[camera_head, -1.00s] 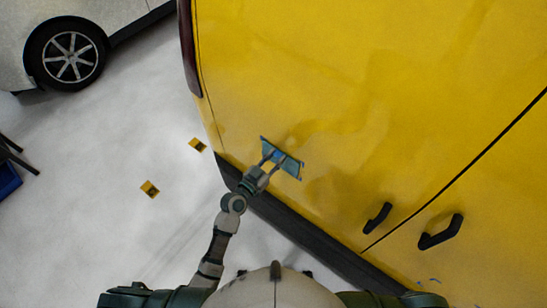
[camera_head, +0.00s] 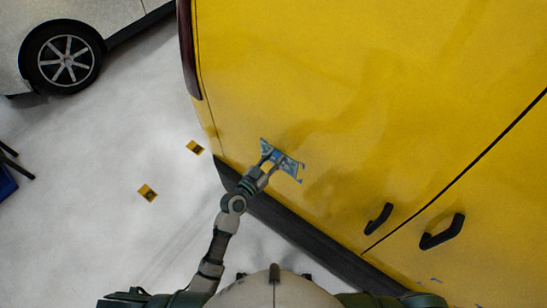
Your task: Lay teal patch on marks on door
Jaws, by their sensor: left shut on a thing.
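The teal patch (camera_head: 291,168) is a small slanted rectangle in front of the yellow door (camera_head: 330,70), at the lower left of its panel. It looks blue-teal with paler streaks. My left gripper (camera_head: 269,160) is shut on the patch, its two fingers reaching up to it from below left. Whether the patch touches the door cannot be told. I cannot make out marks on the door under or around the patch. My right gripper is out of view.
Two black door handles (camera_head: 441,232) (camera_head: 378,217) stick out at lower right, beside a dark door seam. A black sill runs below the door. Small bluish flecks (camera_head: 436,281) show near the bottom right. Two yellow floor markers (camera_head: 147,193) (camera_head: 195,147) lie left. A parked car's wheel (camera_head: 64,60) is at upper left.

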